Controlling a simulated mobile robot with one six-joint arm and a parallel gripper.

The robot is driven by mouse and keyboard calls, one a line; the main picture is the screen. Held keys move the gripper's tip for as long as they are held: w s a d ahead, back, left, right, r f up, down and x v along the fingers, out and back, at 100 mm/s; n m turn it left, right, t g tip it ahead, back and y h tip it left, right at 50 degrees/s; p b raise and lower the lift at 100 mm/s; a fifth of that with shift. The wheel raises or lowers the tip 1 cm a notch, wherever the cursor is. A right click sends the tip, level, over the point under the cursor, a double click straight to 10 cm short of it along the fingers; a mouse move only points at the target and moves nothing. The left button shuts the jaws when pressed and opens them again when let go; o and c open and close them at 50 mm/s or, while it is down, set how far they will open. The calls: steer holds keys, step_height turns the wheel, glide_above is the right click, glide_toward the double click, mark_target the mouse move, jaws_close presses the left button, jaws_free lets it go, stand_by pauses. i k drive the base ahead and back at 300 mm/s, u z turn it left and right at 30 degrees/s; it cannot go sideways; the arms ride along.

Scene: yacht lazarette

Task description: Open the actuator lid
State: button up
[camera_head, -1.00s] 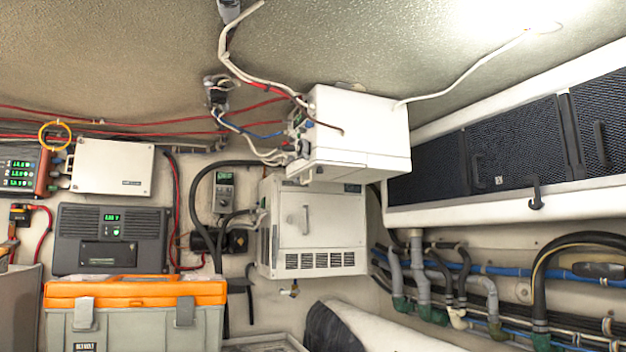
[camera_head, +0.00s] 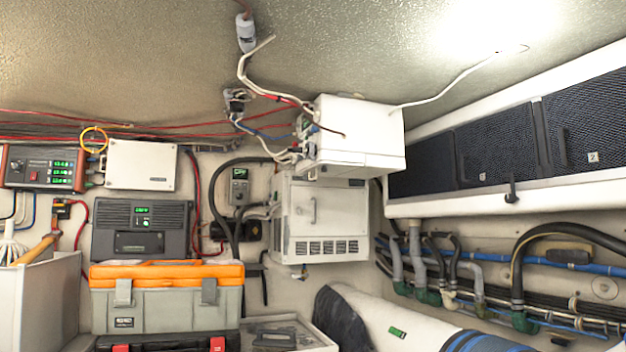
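I cannot tell for certain which unit is the actuator. A white wall box (camera_head: 324,220) with a front door, a small vertical handle and a vent grille at its base hangs at the middle; its door looks shut. Above it a second white box (camera_head: 355,135) is mounted at the ceiling, with wires entering its left side. It also looks closed, and it hides the upper edge of the wall box. My gripper is not in view.
An orange-lidded toolbox (camera_head: 167,298) stands at lower left, near a grey tray (camera_head: 305,340). A white cylinder (camera_head: 375,325) lies at lower middle. Hoses and pipes (camera_head: 480,285) run along the right wall below mesh-fronted lockers (camera_head: 499,141). A loose white cable (camera_head: 450,84) hangs from the ceiling.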

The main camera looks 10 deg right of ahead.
mark_target(335, 170)
steer(key=u, duration=0.8)
steer(key=i, duration=0.8)
steer(key=u, duration=1.2)
steer(key=i, duration=0.35)
steer(key=z, duration=0.35)
